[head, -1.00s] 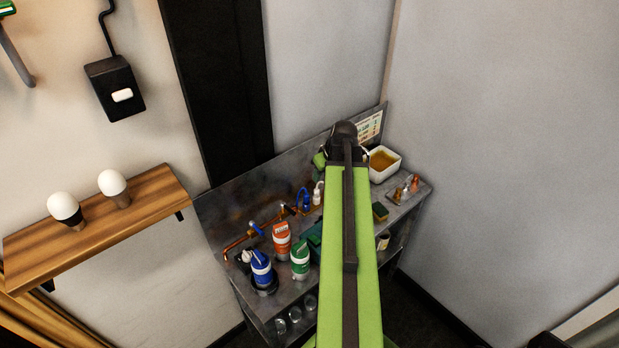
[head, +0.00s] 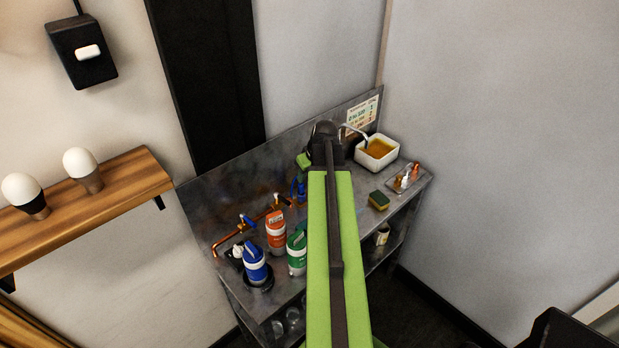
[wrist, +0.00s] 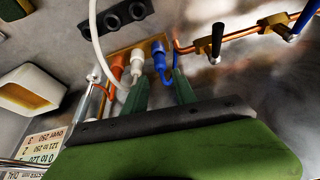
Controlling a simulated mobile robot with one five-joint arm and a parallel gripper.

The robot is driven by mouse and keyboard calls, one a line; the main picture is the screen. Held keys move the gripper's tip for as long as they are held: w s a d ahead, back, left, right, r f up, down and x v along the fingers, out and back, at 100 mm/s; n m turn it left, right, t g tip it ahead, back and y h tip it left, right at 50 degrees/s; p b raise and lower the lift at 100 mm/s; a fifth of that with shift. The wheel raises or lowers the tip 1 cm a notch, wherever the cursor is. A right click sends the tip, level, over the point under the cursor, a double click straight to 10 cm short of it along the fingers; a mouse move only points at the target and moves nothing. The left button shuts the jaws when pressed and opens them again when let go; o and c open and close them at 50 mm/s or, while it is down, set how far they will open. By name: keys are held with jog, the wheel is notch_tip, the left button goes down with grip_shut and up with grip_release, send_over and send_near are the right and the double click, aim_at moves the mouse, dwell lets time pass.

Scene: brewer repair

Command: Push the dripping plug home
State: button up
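In the wrist view a brass plate (wrist: 122,56) holds a row of plugs: an orange one (wrist: 117,68), a white one (wrist: 137,66) and a blue one (wrist: 160,58) with a blue hose. My gripper (wrist: 160,88) has its two green fingers apart, pointing at the white and blue plugs. The blue hose passes near or between the fingertips; I cannot tell if they touch it. No drip is visible, so I cannot tell which plug leaks. In the head view my own arm hides most of the plugs and the fingertips; a blue hose (head: 298,188) shows beside it.
Copper pipe with valves (head: 250,222), blue (head: 255,264), red (head: 276,233) and green (head: 297,252) canisters stand left on the bench. A white tub of amber liquid (head: 378,152), a sponge (head: 378,200) and a small tray (head: 404,178) lie right. A wooden shelf (head: 100,205) is far left.

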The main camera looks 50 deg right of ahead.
aim_at(302, 185)
jog(key=b+x, duration=0.8)
jog(key=x, duration=0.2)
jog(key=shift+w+f, duration=0.1)
jog(key=shift+f, duration=0.25)
jog(key=shift+r, duration=0.1)
grip_shut()
